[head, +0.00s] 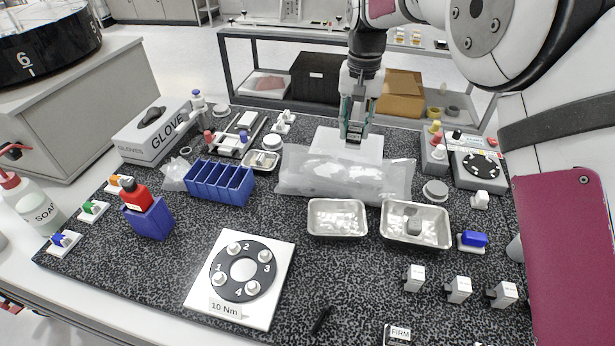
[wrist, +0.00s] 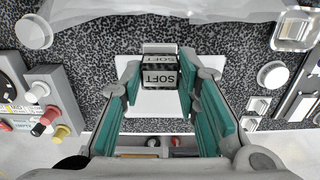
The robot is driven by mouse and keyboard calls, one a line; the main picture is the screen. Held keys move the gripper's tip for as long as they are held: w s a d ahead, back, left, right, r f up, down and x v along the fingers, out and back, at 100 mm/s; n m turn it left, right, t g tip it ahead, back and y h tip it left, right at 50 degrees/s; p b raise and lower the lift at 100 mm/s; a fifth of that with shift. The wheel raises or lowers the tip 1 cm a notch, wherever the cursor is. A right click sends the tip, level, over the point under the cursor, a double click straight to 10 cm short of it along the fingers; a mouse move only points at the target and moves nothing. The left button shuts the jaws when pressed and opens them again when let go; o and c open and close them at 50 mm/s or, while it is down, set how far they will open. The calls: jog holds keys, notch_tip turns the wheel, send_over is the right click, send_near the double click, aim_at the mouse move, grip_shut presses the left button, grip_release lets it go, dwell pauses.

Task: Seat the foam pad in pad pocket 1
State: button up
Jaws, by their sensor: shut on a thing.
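My gripper (head: 355,120) is at the back middle of the bench. It is shut on a small dark block labelled SOFT (head: 353,137), which looks like the foam pad. In the wrist view the block (wrist: 160,77) sits between the teal fingertips (wrist: 158,88). A white board (head: 372,148) lies below it; I cannot tell whether the block touches it. The round black fixture (head: 226,283) with posts numbered 1 to 4 sits on a white plate (head: 268,306) at the front. I cannot make out pad pocket 1. A piece labelled FIRM (head: 397,334) lies at the front edge.
A clear plastic bag (head: 345,178) lies in front of my gripper. Two metal trays stand nearer, one empty (head: 337,218), one (head: 415,224) holding a grey piece. A blue divided bin (head: 219,183) and a glove box (head: 152,133) are left. Small white fixtures (head: 458,290) stand front right.

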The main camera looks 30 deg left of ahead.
notch_tip(320, 180, down, 9)
jog(key=shift+f, duration=0.15)
dwell(0.4)
jog(key=shift+f, duration=0.15)
jog(key=o, duration=1.1)
jog(key=shift+o, duration=0.2)
notch_tip(320, 180, up, 12)
jog(key=shift+r, duration=0.15)
